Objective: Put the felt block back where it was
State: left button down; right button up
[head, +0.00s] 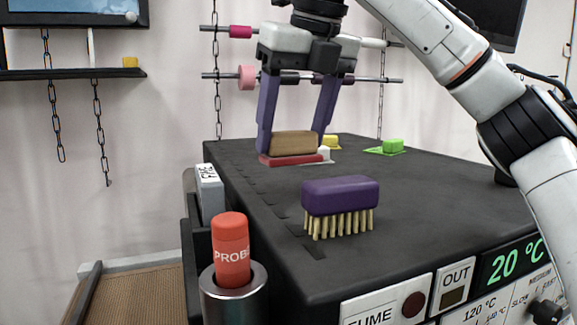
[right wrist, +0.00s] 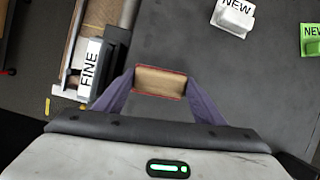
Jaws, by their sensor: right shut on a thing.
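The tan felt block (head: 293,142) is between the purple fingers of my right gripper (head: 292,150), at the far left part of the dark machine top (head: 430,200). My right gripper is shut on it. Directly under the block is a flat red pad (head: 290,160); I cannot tell whether the block rests on it or hangs just above. In the right wrist view the block (right wrist: 160,81) shows between the fingers with a thin red edge around it. My left gripper is not in view.
A purple brush (head: 340,195) stands bristles down nearer the front. White (right wrist: 235,15) and green (head: 393,146) pieces lie on pads close by, with a yellow one (head: 330,141) behind. A red PROBE cylinder (head: 231,250) stands in a metal holder at the left. The right-hand top is clear.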

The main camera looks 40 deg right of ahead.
aim_at(293, 155)
notch_tip(293, 155, down, 5)
jog(key=shift+f, duration=0.1)
jog(key=o, duration=1.6)
jog(key=shift+w, duration=0.1)
jog(key=v, duration=1.2)
jog(key=shift+a, duration=0.1)
